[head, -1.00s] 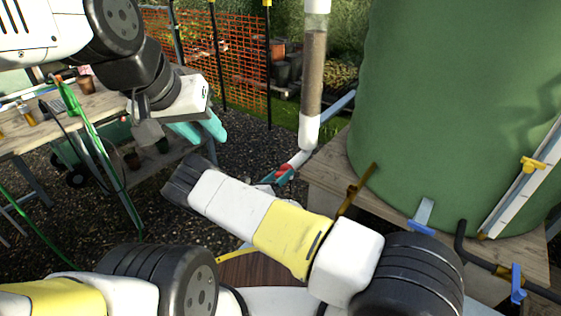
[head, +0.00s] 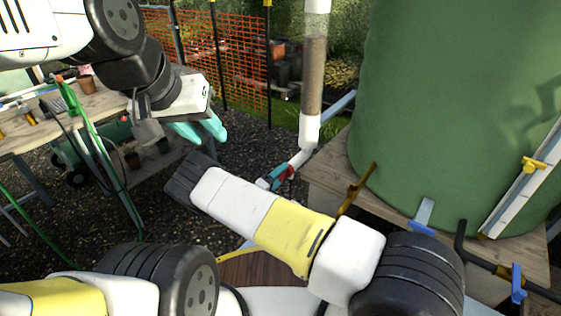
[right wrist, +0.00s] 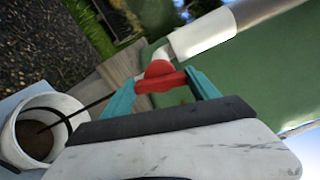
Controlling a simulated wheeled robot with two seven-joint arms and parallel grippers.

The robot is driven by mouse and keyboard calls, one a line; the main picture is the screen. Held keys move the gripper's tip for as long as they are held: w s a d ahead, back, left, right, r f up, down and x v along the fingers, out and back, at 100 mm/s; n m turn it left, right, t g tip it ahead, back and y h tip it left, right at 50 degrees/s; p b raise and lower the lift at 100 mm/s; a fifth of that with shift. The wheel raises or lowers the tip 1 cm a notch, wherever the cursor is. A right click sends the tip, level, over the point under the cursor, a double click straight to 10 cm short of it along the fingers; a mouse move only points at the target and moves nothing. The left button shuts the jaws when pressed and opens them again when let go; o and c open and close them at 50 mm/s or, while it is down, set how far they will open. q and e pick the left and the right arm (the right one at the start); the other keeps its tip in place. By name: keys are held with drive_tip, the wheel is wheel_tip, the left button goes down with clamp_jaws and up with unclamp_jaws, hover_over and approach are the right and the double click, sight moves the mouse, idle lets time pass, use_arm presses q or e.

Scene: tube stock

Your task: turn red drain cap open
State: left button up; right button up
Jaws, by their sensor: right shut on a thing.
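The red drain cap (right wrist: 160,79) is on the white elbow at the bottom of the clear upright tube (head: 314,75). In the right wrist view it sits between the two teal fingers of my right gripper (right wrist: 162,84), which is shut on it. In the head view the red cap (head: 276,172) shows small beside the teal fingertips (head: 284,174), beyond my right forearm. The tube holds brown, cloudy contents. My left gripper (head: 201,131) hangs at the left with teal fingers a little apart and nothing between them.
A large green tank (head: 450,110) stands on a wooden platform (head: 325,178) right of the tube. A white bucket (right wrist: 42,112) shows in the right wrist view. A wooden bench (head: 95,103) and a green hose (head: 90,130) are at left, orange netting (head: 235,55) behind.

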idle(0.4)
drive_tip(key=o, duration=1.4)
drive_tip(key=shift+c, duration=0.2)
drive_tip(key=v, duration=0.8)
drive_tip(key=shift+w, duration=0.15)
